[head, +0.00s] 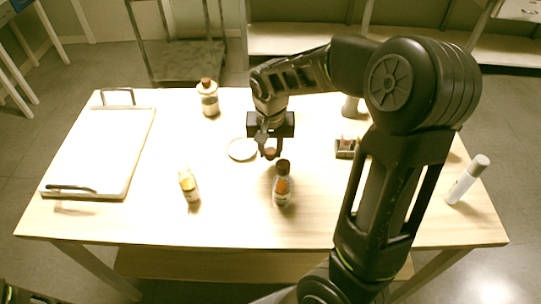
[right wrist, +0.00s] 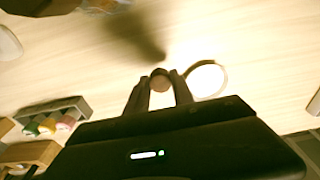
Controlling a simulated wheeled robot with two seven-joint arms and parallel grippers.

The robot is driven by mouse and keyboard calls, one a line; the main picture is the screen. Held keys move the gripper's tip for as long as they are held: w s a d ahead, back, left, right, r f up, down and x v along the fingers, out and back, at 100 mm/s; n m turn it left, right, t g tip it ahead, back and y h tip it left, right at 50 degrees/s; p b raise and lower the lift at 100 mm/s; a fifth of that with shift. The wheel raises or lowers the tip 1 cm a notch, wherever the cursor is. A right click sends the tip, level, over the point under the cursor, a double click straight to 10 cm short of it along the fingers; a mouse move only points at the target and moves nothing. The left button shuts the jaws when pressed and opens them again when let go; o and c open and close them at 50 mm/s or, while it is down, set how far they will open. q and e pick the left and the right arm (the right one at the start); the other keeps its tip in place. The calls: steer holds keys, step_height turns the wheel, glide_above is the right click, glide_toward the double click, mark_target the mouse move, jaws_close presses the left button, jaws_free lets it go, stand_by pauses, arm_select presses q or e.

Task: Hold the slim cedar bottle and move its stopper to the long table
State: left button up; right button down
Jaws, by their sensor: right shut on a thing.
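My right gripper (head: 268,150) is shut on a small round brown stopper (right wrist: 160,79), held between its fingertips above the long table (head: 130,222). A slim small bottle (head: 189,187) with a yellowish label stands upright at the left middle; its top looks pale, without a brown stopper. A dark-capped bottle (head: 283,188) with an orange label stands in front of the right gripper. A wider pale bottle (head: 209,100) with a brown stopper stands at the back. I cannot read which is cedar. My left gripper is not in view.
A white round dish (head: 242,149) lies left of the right gripper and shows in the wrist view (right wrist: 207,78). A small rack (head: 346,147) and a white tube (head: 467,181) are at right. The front left tabletop is clear.

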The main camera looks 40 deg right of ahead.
mark_target(271, 153)
steer(key=shift+f, duration=1.55)
steer(key=shift+f, duration=0.2)
steer(key=c, duration=1.1)
jaws_free()
steer(key=shift+r, duration=0.1)
step_height(271, 153, up, 12)
steer(key=s, duration=0.1)
steer(key=shift+a, duration=0.45)
steer(key=shift+s, duration=0.1)
